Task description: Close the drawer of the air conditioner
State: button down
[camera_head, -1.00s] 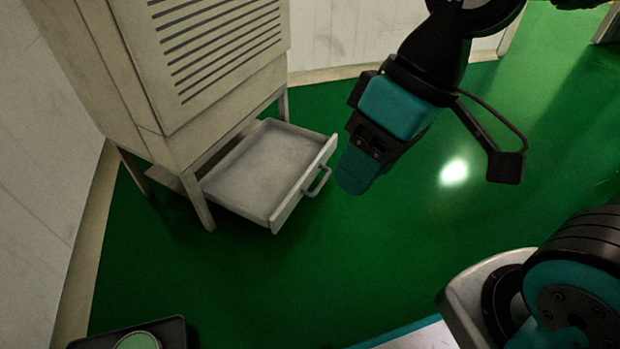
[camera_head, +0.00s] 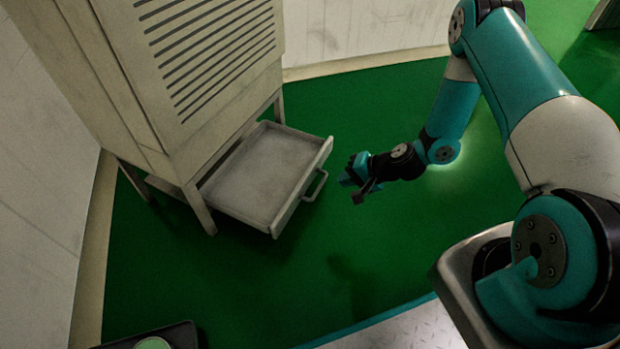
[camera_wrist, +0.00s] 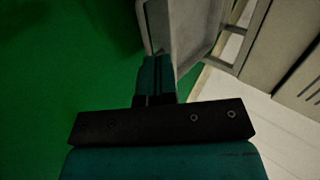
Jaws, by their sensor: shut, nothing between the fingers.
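The air conditioner (camera_head: 190,90) is a tall beige cabinet on legs with a slatted front, at the left of the head view. Its drawer (camera_head: 262,172) is a grey tray pulled well out at the bottom, empty, with a bar handle (camera_head: 315,186) on its front. My gripper (camera_head: 346,178) is shut and empty, just right of the drawer front in the head view, apart from the handle there. In the wrist view, my shut fingers (camera_wrist: 155,80) point toward the drawer front (camera_wrist: 158,25); whether they touch it I cannot tell.
Green floor (camera_head: 250,280) is open in front of the drawer. Pale walls stand behind and left of the cabinet. A dark tray (camera_head: 185,336) with a round green thing lies at the bottom left.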

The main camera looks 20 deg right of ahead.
aim_at(303, 187)
jog(key=shift+m, duration=0.5)
jog(key=b+x, duration=0.2)
jog(key=x, duration=0.2)
jog(key=b+x, duration=0.3)
jog(key=x, duration=0.1)
jog(key=b+x, duration=0.2)
jog(key=x, duration=0.3)
jog(key=shift+w+d+f+b, duration=0.15)
jog(key=shift+d+f+b, duration=0.1)
jog(key=shift+b, duration=0.1)
jog(key=shift+w+a+r, duration=0.25)
jog(key=shift+w+a, duration=0.15)
